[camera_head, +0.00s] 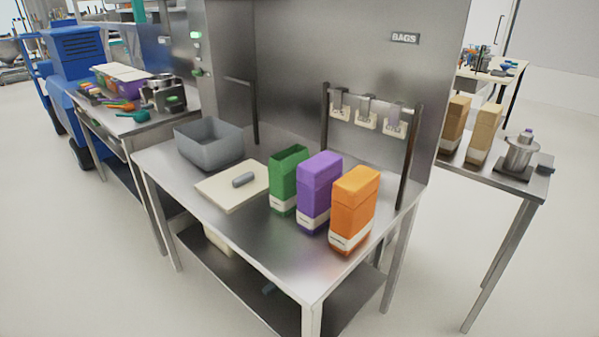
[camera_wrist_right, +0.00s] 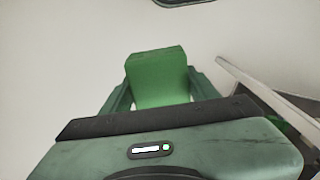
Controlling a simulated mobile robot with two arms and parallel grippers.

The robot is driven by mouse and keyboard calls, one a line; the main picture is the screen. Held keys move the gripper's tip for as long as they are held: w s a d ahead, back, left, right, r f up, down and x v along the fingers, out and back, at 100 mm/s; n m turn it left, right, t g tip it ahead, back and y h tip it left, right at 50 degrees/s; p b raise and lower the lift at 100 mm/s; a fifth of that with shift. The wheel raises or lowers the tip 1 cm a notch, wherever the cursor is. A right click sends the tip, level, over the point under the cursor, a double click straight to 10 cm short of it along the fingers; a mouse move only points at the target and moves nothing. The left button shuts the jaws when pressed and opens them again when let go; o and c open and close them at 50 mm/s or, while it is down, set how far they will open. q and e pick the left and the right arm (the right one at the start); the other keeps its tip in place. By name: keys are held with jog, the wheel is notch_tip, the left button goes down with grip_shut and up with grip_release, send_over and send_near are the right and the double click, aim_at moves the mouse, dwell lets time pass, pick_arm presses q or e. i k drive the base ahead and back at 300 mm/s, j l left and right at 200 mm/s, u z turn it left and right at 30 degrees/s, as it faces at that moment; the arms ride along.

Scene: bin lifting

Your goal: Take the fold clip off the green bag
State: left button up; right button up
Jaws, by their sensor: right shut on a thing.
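The green bag (camera_head: 288,180) stands upright on the steel table, left of the purple bag (camera_head: 319,192) and orange bag (camera_head: 354,209). Its top looks open, and I see no clip on it. A small grey rounded thing (camera_head: 243,179) lies on the pale board; I cannot tell whether it is a clip. In the right wrist view my right gripper (camera_wrist_right: 159,92) is shut on a plain green block-like thing (camera_wrist_right: 156,66). I cannot tell whether that is the fold clip. Neither gripper shows in the head view, so the right one is away from the bags.
A grey bin (camera_head: 209,147) stands behind the pale board (camera_head: 222,197). A rack (camera_head: 368,97) with several hanging clip-like pieces stands behind the bags. The table's front left part is clear. A side table (camera_head: 528,187) at right holds brown bags and a metal pot.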

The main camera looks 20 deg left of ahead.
aim_at(282, 168)
jog(key=i+j+z, duration=0.1)
jog(key=j+z, duration=0.3)
jog(key=j, duration=0.3)
jog(key=j+z, duration=0.35)
jog(key=j, duration=0.3)
jog(key=k+j+z, duration=0.15)
jog(key=j+z, duration=0.25)
jog(key=j, duration=0.3)
jog(key=k+j, duration=0.1)
jog(key=j, duration=0.35)
jog(key=k+j, duration=0.1)
jog(key=j, duration=0.4)
jog(key=j+z, duration=0.1)
jog(key=j, duration=0.35)
jog(key=k+j, duration=0.15)
jog(key=j, duration=0.3)
jog(key=k+j, duration=0.1)
jog(key=j, duration=0.4)
jog(key=k+j+z, duration=0.1)
jog(key=j, duration=0.35)
